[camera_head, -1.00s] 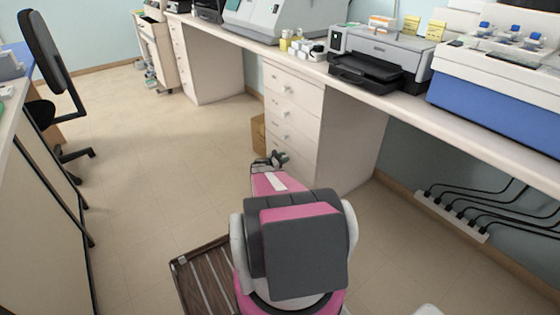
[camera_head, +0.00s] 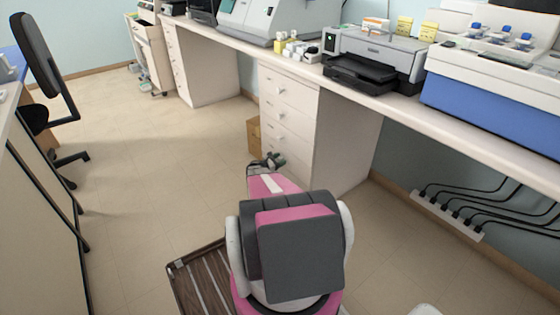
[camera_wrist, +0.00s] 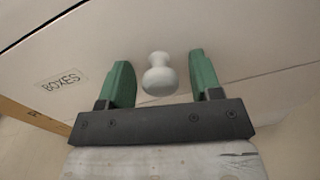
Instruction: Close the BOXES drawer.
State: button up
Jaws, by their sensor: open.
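The BOXES drawer (camera_wrist: 230,45) fills the wrist view as a pale front with a printed BOXES label (camera_wrist: 62,82) at the left. Its white round knob (camera_wrist: 159,75) stands between my two green fingers. My gripper (camera_wrist: 161,62) is open, with a finger on each side of the knob and visible space on both sides. In the head view my gripper (camera_head: 269,161) is low at the white drawer cabinet (camera_head: 292,95), in front of its lower part. The bottom drawer is largely hidden behind my arm there. I cannot tell how far the drawer stands out.
A brown cardboard box (camera_head: 253,134) stands on the floor left of the cabinet. The counter above carries a printer (camera_head: 375,58) and instruments. Cables on a power strip (camera_head: 445,216) lie under the counter at right. Floor (camera_head: 150,170) at left is open up to the black chair (camera_head: 45,75).

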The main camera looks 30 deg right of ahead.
jog(key=a, duration=1)
jog(key=shift+s+a, duration=0.15)
jog(key=shift+a, duration=0.1)
